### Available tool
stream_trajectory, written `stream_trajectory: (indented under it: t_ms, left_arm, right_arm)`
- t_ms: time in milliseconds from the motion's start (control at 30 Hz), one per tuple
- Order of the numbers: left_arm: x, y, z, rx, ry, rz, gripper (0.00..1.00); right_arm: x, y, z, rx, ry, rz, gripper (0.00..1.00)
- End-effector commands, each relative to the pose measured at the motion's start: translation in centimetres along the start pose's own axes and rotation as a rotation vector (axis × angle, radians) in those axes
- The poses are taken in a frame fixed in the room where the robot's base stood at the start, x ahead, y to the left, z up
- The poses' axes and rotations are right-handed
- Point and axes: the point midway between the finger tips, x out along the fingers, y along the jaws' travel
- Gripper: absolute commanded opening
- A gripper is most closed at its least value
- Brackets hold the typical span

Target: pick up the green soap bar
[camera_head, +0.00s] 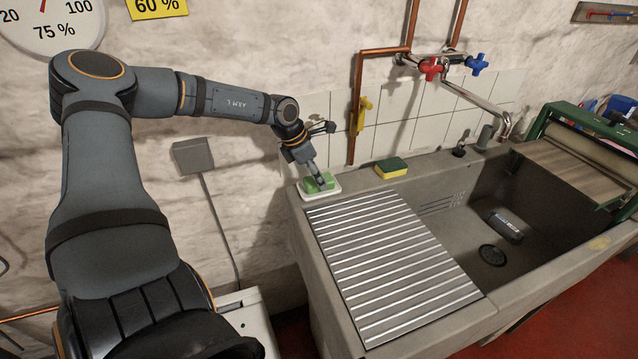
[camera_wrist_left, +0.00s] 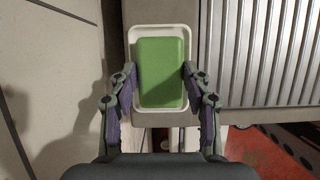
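The green soap bar (camera_wrist_left: 162,70) lies in a white soap dish (camera_wrist_left: 162,24) at the left back corner of the sink unit. In the head view, the soap bar (camera_head: 317,184) and the dish (camera_head: 331,192) are partly hidden by my left gripper (camera_head: 318,179), which points down over them. In the wrist view, the fingers of the left gripper (camera_wrist_left: 160,75) are apart, one on each side of the soap bar. The right fingertip appears close to its edge, and a narrow gap shows on the left. I cannot tell whether either touches. My right gripper is not in view.
A yellow and green sponge (camera_head: 391,167) lies on the sink's back ledge. A ribbed drainboard (camera_head: 390,265) is beside the dish. A dark bottle (camera_head: 505,223) lies in the basin (camera_head: 470,225). A copper pipe (camera_head: 356,110) and tiled wall stand close behind.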

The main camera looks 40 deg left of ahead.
Motion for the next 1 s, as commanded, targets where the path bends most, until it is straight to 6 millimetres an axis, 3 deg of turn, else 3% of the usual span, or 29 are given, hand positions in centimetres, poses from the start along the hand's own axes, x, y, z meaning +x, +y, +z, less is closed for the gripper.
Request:
stream_trajectory:
  t_ms: [33,200,567,733,833,900,1000]
  left_arm:
    - [0.0,0.0,0.0,0.0,0.0,0.0,0.35]
    - [0.0,0.0,0.0,0.0,0.0,0.0,0.13]
    - [-0.6,0.1,0.3,0.0,-0.004,0.002,0.13]
    - [-3.0,0.1,1.3,0.002,-0.006,0.003,0.13]
    - [-4.8,-1.7,2.0,0.004,-0.011,-0.002,0.13]
    - [-6.7,-2.3,2.5,0.0,-0.001,-0.005,0.13]
    - [-7.8,-3.3,2.9,0.0,-0.002,-0.006,0.13]
  right_arm:
    - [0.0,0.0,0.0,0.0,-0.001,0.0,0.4]
    - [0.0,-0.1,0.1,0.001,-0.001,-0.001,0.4]
    - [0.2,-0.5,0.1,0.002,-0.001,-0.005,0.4]
    - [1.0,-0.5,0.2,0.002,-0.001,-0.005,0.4]
    - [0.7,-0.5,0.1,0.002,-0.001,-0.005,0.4]
    - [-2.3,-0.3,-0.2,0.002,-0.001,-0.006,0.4]
    - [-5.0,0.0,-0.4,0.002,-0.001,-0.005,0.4]
